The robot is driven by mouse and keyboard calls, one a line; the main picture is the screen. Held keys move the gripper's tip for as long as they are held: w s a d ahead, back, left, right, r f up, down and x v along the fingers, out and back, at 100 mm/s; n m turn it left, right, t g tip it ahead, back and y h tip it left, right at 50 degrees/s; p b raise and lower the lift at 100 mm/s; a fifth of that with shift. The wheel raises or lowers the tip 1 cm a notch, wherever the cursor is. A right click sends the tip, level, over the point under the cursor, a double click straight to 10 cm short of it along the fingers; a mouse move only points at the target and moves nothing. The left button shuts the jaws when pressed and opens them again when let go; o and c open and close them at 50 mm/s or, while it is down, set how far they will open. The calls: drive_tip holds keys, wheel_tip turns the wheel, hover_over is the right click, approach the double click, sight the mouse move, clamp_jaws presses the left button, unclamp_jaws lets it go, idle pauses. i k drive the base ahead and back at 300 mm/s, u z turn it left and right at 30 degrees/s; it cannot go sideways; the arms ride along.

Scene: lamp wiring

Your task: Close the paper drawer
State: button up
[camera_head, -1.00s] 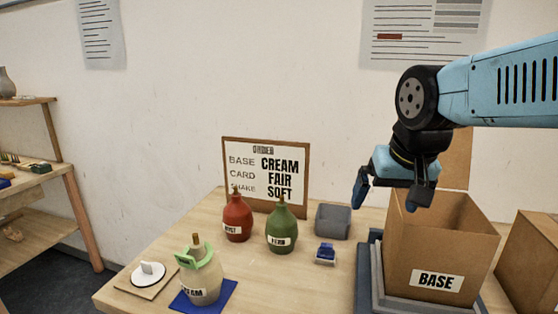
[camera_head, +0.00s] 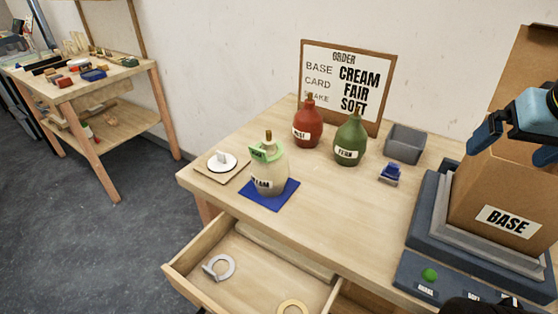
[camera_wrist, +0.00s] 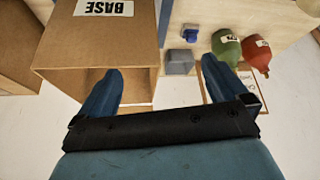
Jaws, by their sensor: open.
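The paper drawer (camera_head: 186,275) is pulled out from the front of the wooden table, at the bottom of the head view. A pale ring-shaped item (camera_head: 219,268) and a yellowish ring (camera_head: 292,307) lie inside it. Its lower front part is cut off by the picture's edge. My gripper (camera_head: 512,125) is at the right of the head view, well above and to the right of the drawer, beside the cardboard box marked BASE. In the wrist view its two blue fingers (camera_wrist: 158,88) are spread apart with nothing between them.
The BASE box (camera_head: 500,190) stands on a dark blue platform (camera_head: 425,235). A cream bottle (camera_head: 268,170) on a blue mat, a red bottle (camera_head: 307,125), a green bottle (camera_head: 349,140) and a grey bin (camera_head: 404,143) stand on the table. Open floor (camera_head: 90,235) lies left.

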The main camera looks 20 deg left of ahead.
sight(267, 273)
drive_tip(key=u, duration=1.65)
drive_tip(key=k, duration=1.25)
drive_tip(key=u, duration=0.4)
drive_tip(key=i, duration=1)
drive_tip(key=z, duration=0.1)
